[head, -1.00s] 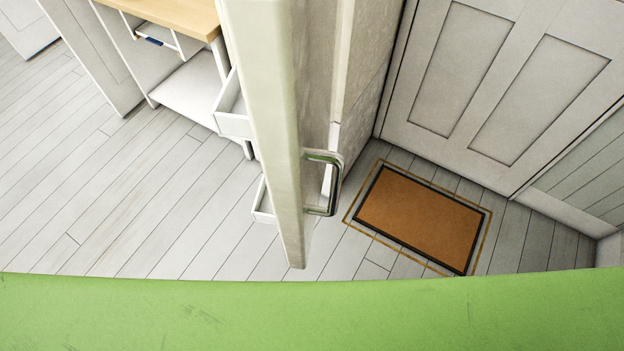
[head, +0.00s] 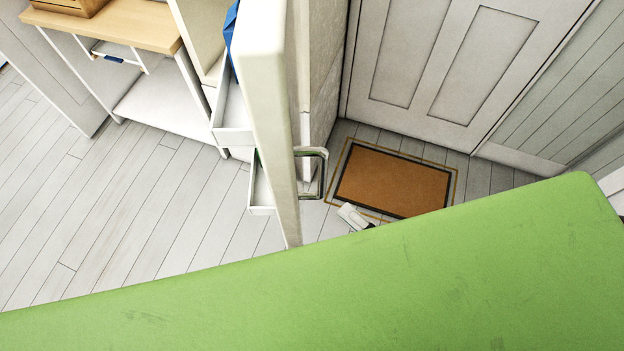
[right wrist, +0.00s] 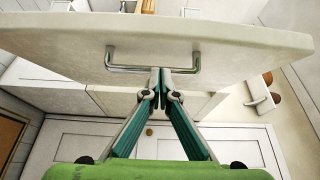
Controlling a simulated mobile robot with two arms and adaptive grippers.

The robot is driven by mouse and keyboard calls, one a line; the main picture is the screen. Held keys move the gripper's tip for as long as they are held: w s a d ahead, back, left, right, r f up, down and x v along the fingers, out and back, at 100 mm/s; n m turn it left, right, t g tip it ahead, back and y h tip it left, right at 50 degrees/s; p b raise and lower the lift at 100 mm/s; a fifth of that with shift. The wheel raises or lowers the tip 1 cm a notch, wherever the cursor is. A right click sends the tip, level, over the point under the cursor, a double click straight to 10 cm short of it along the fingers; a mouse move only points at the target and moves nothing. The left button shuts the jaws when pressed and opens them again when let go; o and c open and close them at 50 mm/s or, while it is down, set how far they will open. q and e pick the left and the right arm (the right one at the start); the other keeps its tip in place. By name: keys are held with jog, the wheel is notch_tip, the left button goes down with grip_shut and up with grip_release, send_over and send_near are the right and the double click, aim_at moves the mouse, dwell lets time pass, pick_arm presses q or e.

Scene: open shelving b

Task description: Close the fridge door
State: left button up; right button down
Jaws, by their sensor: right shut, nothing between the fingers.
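The fridge door (head: 268,120) stands open, seen nearly edge-on in the middle of the head view. Its metal handle (head: 323,172) is on the right face. In the right wrist view the door's pale outer face (right wrist: 235,45) spans the top, with the handle (right wrist: 120,68) in front of the camera. My right gripper (right wrist: 160,82) is shut and empty, its tips close to the middle of the handle; I cannot tell if they touch. In the head view only a small part of it (head: 355,216) shows, right of the door's lower end. My left gripper is not in view.
White bins (head: 233,138) show at the door's left side. A wood-topped table (head: 115,25) stands at the upper left. An orange doormat (head: 393,183) lies before a panelled door (head: 455,65). My green body covers the bottom. The floor left of the fridge door is clear.

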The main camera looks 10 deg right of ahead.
jog(key=p+x, duration=0.2)
jog(key=x, duration=0.7)
jog(key=shift+w+a, duration=0.1)
jog(key=shift+a, duration=0.05)
